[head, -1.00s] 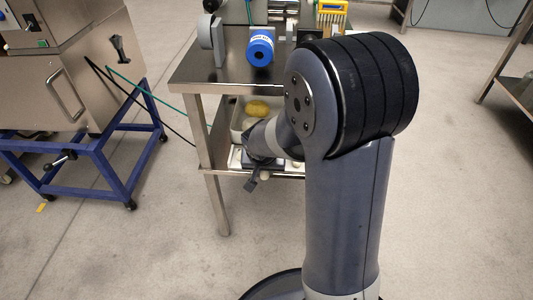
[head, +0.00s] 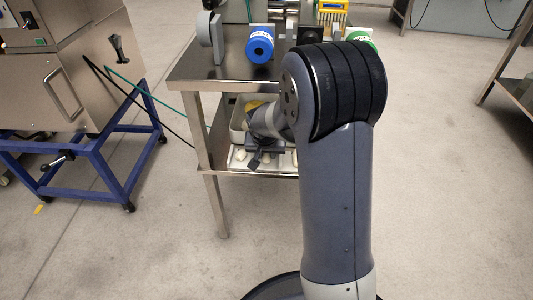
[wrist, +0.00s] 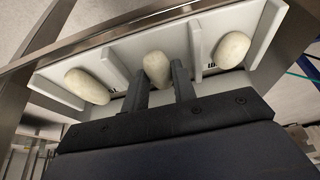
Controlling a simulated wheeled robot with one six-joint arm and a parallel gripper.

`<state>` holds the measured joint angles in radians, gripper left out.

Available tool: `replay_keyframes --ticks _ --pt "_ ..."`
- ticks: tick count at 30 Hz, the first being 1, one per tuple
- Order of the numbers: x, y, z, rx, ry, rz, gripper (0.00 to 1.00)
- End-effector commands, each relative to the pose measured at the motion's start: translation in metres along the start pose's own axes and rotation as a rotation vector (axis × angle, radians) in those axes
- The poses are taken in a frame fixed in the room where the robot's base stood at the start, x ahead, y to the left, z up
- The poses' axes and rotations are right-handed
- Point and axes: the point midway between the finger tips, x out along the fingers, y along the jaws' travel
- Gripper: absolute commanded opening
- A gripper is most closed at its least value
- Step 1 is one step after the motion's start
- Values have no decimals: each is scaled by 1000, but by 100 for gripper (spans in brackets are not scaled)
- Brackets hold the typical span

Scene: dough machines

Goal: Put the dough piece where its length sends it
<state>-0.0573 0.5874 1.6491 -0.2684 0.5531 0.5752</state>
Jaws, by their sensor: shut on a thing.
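A pale oblong dough piece (wrist: 157,68) lies in the middle compartment of a white divided tray (wrist: 120,53). My gripper (wrist: 162,82) is shut on the near end of this piece, with one dark finger at each side. Another dough piece (wrist: 87,86) lies in the left compartment, and a third (wrist: 232,50) in the right one. In the head view the tray (head: 235,166) is on the lower shelf of a steel table, partly hidden by my arm. The held piece cannot be made out there. Small labels on the tray are only partly readable.
A grey bin (head: 236,131) with something yellow stands behind the tray. The steel table top (head: 205,77) above carries a blue-capped roller (head: 260,47) and a green-capped one (head: 360,36). A table leg (head: 210,180) stands left. Floor is clear in front.

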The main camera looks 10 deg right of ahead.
Motion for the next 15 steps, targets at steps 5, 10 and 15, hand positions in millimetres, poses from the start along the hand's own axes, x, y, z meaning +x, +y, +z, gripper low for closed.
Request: replay_keyframes --ticks 5,10,15 --pt "3 0 1 0 0 0 29" --pt "3 0 1 0 0 0 43" --pt "3 0 1 0 0 0 48"
